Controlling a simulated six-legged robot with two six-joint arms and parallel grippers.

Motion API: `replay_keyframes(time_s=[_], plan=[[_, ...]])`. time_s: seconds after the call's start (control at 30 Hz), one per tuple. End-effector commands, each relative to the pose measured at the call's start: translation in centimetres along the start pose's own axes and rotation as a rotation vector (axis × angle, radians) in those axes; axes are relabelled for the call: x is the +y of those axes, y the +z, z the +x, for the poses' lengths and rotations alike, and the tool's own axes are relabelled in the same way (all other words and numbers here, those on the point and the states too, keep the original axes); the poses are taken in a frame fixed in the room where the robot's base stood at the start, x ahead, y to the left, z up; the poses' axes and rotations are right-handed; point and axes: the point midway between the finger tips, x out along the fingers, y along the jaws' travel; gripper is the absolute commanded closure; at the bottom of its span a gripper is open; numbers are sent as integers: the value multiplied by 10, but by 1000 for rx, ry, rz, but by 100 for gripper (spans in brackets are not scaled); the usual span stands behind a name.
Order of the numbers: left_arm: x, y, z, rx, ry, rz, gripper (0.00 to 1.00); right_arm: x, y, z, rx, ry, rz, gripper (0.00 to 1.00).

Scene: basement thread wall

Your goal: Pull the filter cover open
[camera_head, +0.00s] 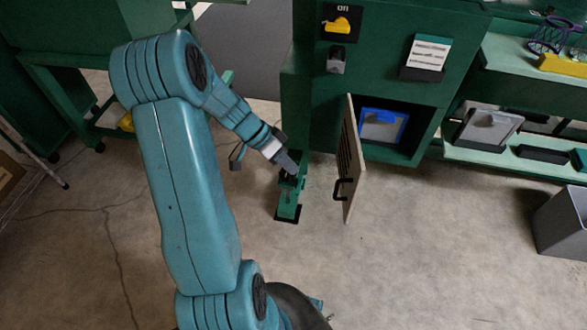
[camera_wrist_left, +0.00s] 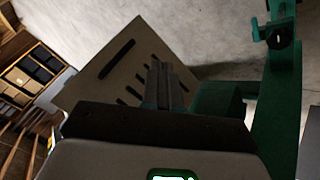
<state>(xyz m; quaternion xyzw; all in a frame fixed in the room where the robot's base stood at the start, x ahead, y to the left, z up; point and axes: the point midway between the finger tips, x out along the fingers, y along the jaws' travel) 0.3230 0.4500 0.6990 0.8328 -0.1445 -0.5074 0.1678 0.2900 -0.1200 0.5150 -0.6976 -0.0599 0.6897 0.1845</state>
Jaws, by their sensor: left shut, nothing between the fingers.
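The filter cover (camera_head: 350,160) is a tan panel with dark slots and a black handle (camera_head: 343,188). In the head view it stands swung out from the green cabinet, and the opening behind it shows a blue-framed filter (camera_head: 382,126). My left gripper (camera_head: 291,168) is shut and empty, to the left of the cover and apart from it in the head view. In the left wrist view the shut fingers (camera_wrist_left: 162,85) appear in front of the slotted cover (camera_wrist_left: 110,80); whether they touch it is unclear. My right gripper is not in view.
A green cabinet (camera_head: 300,100) bears a yellow switch (camera_head: 340,25) marked "on" and a notice (camera_head: 428,55). A green stand (camera_head: 289,205) is beside my left gripper. A grey bin (camera_head: 562,222) stands at the right. The floor in front is clear.

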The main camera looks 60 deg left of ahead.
Motion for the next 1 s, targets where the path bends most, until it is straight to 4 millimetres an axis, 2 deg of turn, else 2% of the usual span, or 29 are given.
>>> replay_keyframes(time_s=[0.1, 0.3, 0.5, 0.6, 0.67, 0.73, 0.77, 0.83, 0.9, 1.0], plan=[[3, 1, -24, 2, -5, -1, 100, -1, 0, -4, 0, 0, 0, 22], [6, 4, -54, 1, -4, -1, 100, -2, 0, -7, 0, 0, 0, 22], [7, 6, -63, -1, -1, -1, 100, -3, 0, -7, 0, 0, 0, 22], [8, 7, -59, -9, 4, -7, 100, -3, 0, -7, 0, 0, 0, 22], [10, 8, -42, -38, 14, -31, 100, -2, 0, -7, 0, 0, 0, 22], [18, 13, -5, -113, 30, -83, 100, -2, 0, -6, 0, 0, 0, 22], [23, 16, 17, -156, 33, -111, 100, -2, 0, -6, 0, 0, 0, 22], [44, 26, 75, -274, 20, -169, 100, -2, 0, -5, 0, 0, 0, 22], [71, 39, 128, -372, -20, -207, 100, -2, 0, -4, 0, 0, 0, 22], [103, 53, 177, -440, -76, -234, 100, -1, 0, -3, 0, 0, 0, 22]])
